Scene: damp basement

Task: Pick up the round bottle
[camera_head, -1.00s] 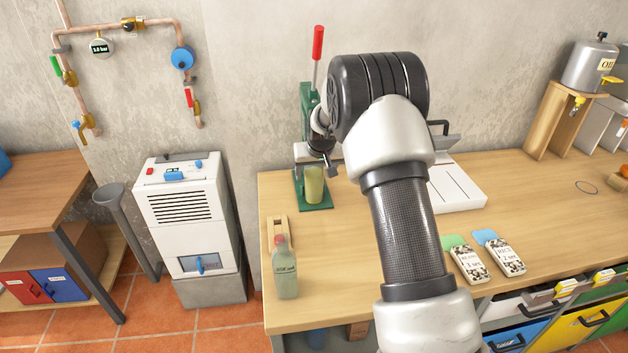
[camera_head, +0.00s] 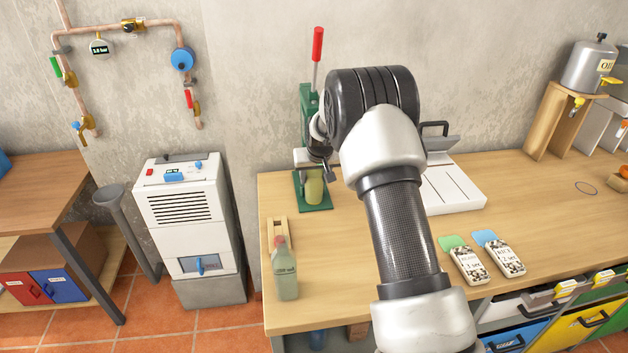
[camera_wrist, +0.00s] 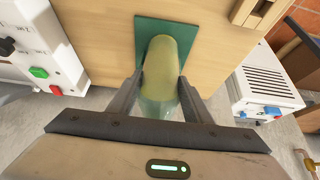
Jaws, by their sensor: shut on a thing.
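The round bottle (camera_head: 314,188) is yellow-green and stands over the green base plate (camera_head: 326,205) of the lever press, at the back left of the workbench. In the wrist view the bottle (camera_wrist: 163,68) sits between the two fingers of my gripper (camera_wrist: 160,100), which are shut on its sides. It looks slightly tilted in the head view. I cannot tell whether its bottom still touches the plate. In the head view my arm hides most of the gripper.
A labelled bottle with a red cap (camera_head: 285,268) stands at the front left of the bench, by a small wooden stand (camera_head: 278,232). The press's red-tipped lever (camera_head: 318,45) rises behind. A white device (camera_head: 452,188) lies to the right.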

